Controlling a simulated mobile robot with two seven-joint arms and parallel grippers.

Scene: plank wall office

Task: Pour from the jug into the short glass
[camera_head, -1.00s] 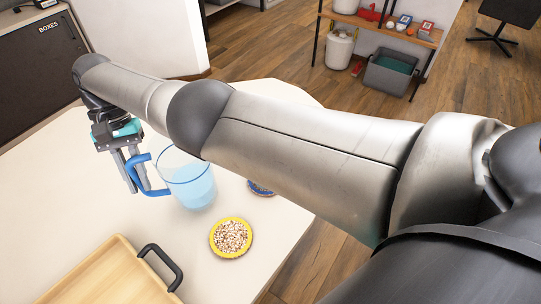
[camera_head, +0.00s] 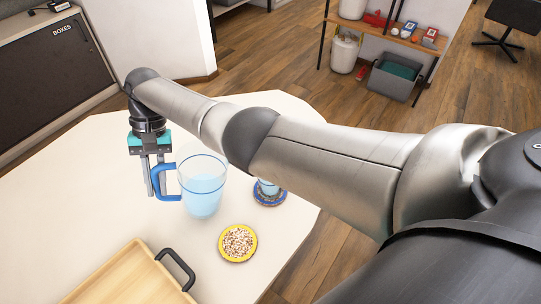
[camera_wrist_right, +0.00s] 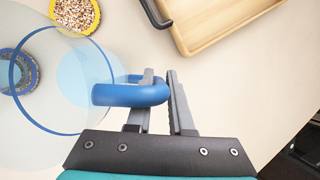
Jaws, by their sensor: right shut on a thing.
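The jug (camera_head: 203,192) is clear with a blue rim and blue handle, and holds pale blue liquid. It stands roughly upright over the white table; I cannot tell whether its base touches. My right gripper (camera_head: 158,188) is shut on the jug's handle, which also shows between the fingers in the right wrist view (camera_wrist_right: 130,95). The short glass (camera_head: 267,187) holds bluish liquid and stands on a blue patterned coaster (camera_head: 270,199), right of the jug. My right forearm hides its upper part. My left gripper is not in view.
A yellow-rimmed coaster (camera_head: 238,243) with a speckled middle lies in front of the jug. A wooden tray (camera_head: 125,278) with a black handle is at the near left. The white table (camera_head: 95,200) is clear left of the jug.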

